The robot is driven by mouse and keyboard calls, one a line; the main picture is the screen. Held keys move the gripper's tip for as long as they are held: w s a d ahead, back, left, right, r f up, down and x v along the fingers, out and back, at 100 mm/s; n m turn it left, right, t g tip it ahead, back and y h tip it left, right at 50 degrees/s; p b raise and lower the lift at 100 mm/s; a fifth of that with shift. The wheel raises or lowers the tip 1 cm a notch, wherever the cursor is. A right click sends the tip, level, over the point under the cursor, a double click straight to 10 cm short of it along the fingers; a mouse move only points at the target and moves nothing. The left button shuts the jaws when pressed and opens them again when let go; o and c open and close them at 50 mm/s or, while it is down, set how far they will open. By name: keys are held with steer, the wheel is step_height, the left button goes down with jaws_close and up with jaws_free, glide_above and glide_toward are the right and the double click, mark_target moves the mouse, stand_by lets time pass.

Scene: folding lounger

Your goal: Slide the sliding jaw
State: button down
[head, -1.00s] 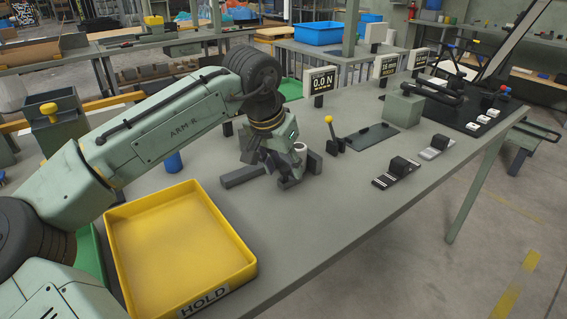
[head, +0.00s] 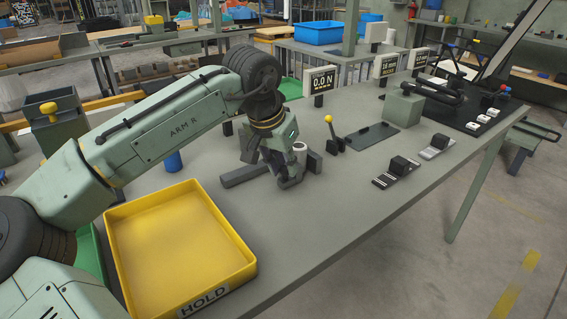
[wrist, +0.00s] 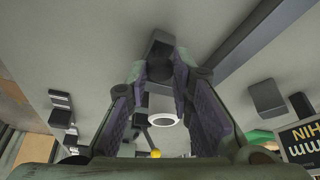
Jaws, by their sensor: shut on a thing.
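My gripper (head: 287,181) is low over the grey bench, with its fingers drawn together. In the wrist view the purple-padded fingers (wrist: 163,72) close on a small dark block (wrist: 160,46), which I take to be the sliding jaw. In the head view the fingers mostly hide this block. A light cylinder with a white rim (head: 300,147) stands just behind the fingers. It shows as a white ring (wrist: 163,119) between them in the wrist view. A dark upright block (head: 315,161) stands just right of the gripper. Contact between it and the cylinder cannot be told.
A long dark bar (head: 243,176) lies left of the gripper. A yellow HOLD tray (head: 234,249) is at the front left. A yellow-knobbed lever (head: 330,120) and a 0.0 N display (head: 321,80) stand behind.

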steer(key=s+a, duration=0.1)
steer(key=a, duration=0.1)
steer(key=s+a, duration=0.1)
steer(key=shift+s+a+p, duration=0.3)
steer(key=shift+s+a, duration=0.05)
steer(key=c, duration=1.4)
jaws_free()
steer(key=v, duration=1.2)
steer(key=shift+f, duration=0.1)
